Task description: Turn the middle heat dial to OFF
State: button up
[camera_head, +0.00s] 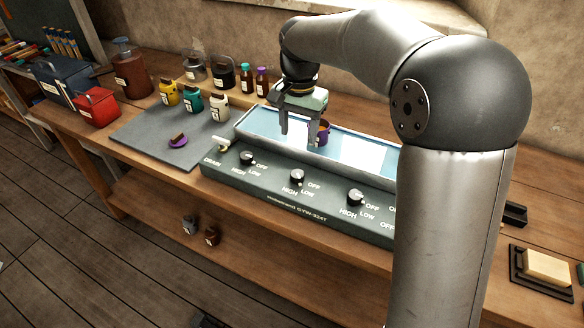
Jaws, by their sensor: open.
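A dark green control panel (280,200) runs along the front of a water bath (350,150). Three black dials with white marks show on it: a left dial (247,158), the dial between the others (297,176), and a right dial (355,196). OFF, LOW and HIGH labels sit around them. The exact pointer direction of the dial between is too small to tell. My gripper (298,138) is open, pointing down above the bath, behind that dial and apart from it. My arm hides the panel's right end, where part of another label shows.
A purple and orange jar (323,133) is in the bath beside my gripper's right finger. Space before the panel is clear.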

aim_at(297, 174)
notch_tip(297, 174, down, 14)
jog(key=shift+f+p, duration=0.1)
jog(key=shift+p, duration=0.5)
jog(key=shift+a, duration=0.1)
jog(key=c, duration=1)
